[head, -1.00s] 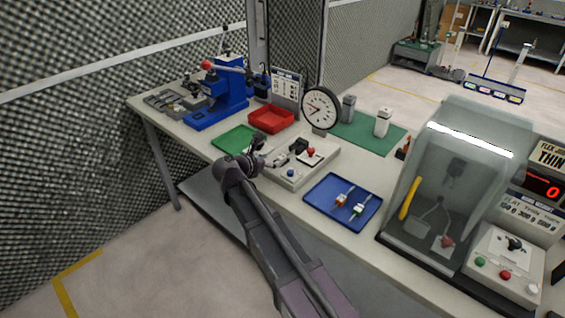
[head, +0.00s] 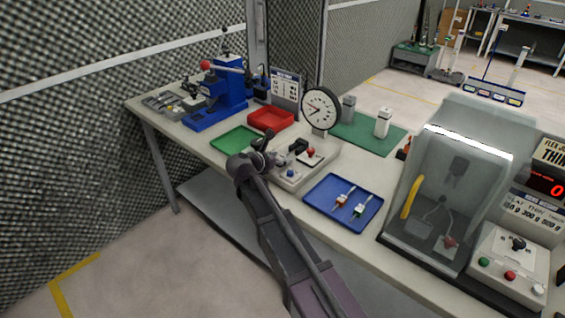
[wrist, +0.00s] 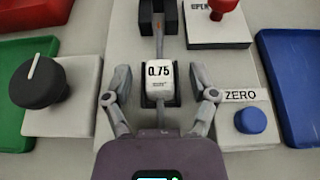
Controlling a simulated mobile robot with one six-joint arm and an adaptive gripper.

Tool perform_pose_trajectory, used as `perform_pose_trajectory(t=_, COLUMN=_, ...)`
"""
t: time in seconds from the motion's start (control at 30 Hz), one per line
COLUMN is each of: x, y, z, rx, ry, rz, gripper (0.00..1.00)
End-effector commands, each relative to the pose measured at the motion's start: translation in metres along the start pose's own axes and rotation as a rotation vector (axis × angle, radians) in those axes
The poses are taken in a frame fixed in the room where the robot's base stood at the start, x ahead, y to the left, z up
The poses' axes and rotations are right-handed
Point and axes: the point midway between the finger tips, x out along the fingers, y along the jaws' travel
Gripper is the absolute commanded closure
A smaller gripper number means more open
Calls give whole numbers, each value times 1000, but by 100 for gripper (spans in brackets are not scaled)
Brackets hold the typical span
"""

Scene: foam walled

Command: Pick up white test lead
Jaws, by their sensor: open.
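The white test lead (wrist: 160,73) shows in the wrist view as a white block marked 0.75 with a grey lead running up from it. It sits in a dark holder on the pale fixture. My gripper (wrist: 160,88) is open, with one finger on each side of the white block and a visible gap to both. In the head view my gripper (head: 263,146) is at the left end of the pale fixture (head: 290,180), and it hides the white block there.
A black knob (wrist: 38,83) is left of my gripper and a blue button (wrist: 250,120) is right. A green tray (head: 234,139), a red tray (head: 270,119) and a blue tray (head: 343,202) with two small leads surround the fixture. A dial gauge (head: 320,108) stands behind.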

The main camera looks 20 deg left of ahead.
Motion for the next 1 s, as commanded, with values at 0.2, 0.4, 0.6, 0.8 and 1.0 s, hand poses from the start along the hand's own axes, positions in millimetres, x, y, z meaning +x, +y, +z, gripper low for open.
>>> perform_pose_trajectory(t=0.2, x=0, y=0, z=0, rx=0, ry=0, rz=1, gripper=26)
perform_pose_trajectory(t=0.4, x=-1, y=0, z=0, rx=0, ry=0, rz=1, gripper=26)
perform_pose_trajectory(t=0.6, x=-1, y=0, z=0, rx=0, ry=0, rz=1, gripper=55)
perform_pose_trajectory(t=0.8, x=-1, y=0, z=0, rx=0, ry=0, rz=1, gripper=100)
perform_pose_trajectory(t=1.0, x=-1, y=1, z=0, rx=0, ry=0, rz=1, gripper=100)
